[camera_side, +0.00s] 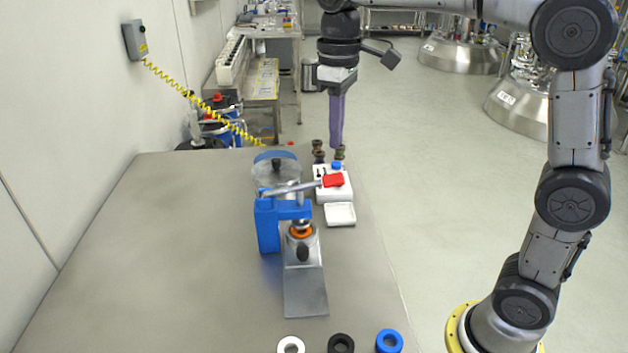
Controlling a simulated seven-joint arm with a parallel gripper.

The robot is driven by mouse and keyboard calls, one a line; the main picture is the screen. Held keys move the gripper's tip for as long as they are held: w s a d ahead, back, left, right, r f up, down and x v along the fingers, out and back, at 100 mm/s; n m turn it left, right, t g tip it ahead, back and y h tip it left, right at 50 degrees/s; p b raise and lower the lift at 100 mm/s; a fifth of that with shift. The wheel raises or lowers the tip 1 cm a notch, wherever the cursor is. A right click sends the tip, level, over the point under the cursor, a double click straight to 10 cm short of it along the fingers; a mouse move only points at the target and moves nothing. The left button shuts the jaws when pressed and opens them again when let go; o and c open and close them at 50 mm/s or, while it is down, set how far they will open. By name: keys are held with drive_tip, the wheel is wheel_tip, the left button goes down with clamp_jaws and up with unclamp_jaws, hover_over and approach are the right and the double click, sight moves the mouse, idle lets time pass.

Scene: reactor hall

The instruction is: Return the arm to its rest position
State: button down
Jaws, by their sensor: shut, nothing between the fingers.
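My gripper (336,146) points straight down with its long purple fingers shut and nothing between them. It hangs over the far right part of the grey table (150,230), above and behind a white block (333,192) with a red piece (333,180) and a blue cap (336,166) on it. Its tips appear close to several small dark knobs (318,150); I cannot tell the exact gap. My arm reaches in from the right, its base standing on the floor to the right of the table.
A blue press (267,225) with a silver lever stands mid-table. A white tray (340,214) lies to its right. White (291,345), black (341,343) and blue (389,341) rings lie at the near edge. The table's left side is clear.

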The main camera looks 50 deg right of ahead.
drive_tip(key=shift+r, duration=0.15)
drive_tip(key=s+r+t, duration=0.2)
drive_tip(key=s+r, duration=0.1)
drive_tip(key=s, duration=0.8)
drive_tip(key=s+d+f+m+t, duration=0.1)
drive_tip(key=s+f+m+t, duration=0.2)
drive_tip(key=s+f, duration=0.6)
wheel_tip(320, 180, down, 2)
drive_tip(key=shift+t, duration=0.3)
